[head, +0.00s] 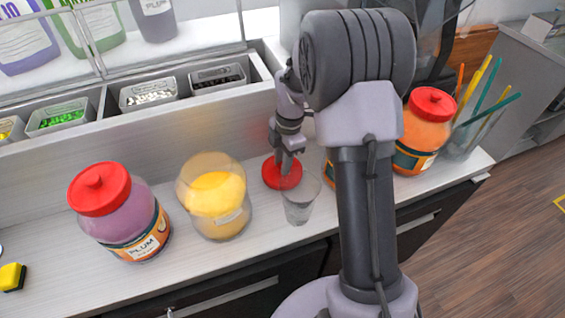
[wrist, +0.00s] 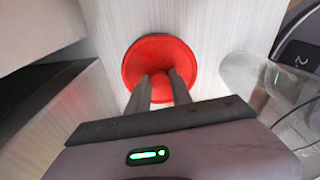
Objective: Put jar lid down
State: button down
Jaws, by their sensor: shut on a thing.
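The red jar lid (head: 282,173) is low at the counter, between the open yellow jar and my arm. It also shows in the wrist view (wrist: 157,55). My gripper (head: 287,165) points down with its fingers shut on the lid's knob. The lid looks flat and at or very near the counter surface; I cannot tell whether it touches. A jar with yellow contents (head: 215,197) stands to the left without a lid.
A clear cup (head: 298,203) stands close in front of the lid. A plum jar (head: 120,213) with a red lid stands at left. An orange jar (head: 424,130) and a holder with colored straws (head: 467,135) are at right. Topping bins (head: 148,93) line the back.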

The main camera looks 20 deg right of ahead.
jog(key=shift+f, duration=0.1)
jog(key=c, duration=1.1)
grip_release()
jog(key=shift+c, duration=0.2)
notch_tip(320, 180, up, 13)
jog(key=d+p, duration=0.1)
jog(key=p, duration=0.3)
jog(key=s+a+r+m+t, duration=0.3)
jog(key=s+a+r+m, duration=0.4)
jog(key=s+r+m, duration=0.25)
jog(key=s+a+r+m+t, duration=0.1)
jog(key=s+a+m, duration=0.1)
jog(key=s+m, duration=0.5)
jog(key=s+a+r+m+t, duration=0.1)
jog(key=s+a+m+t, duration=0.1)
jog(key=s+m, duration=0.5)
jog(key=shift+a+r+y, duration=0.2)
jog(key=shift+a+y, duration=0.1)
jog(key=shift+a, duration=0.4)
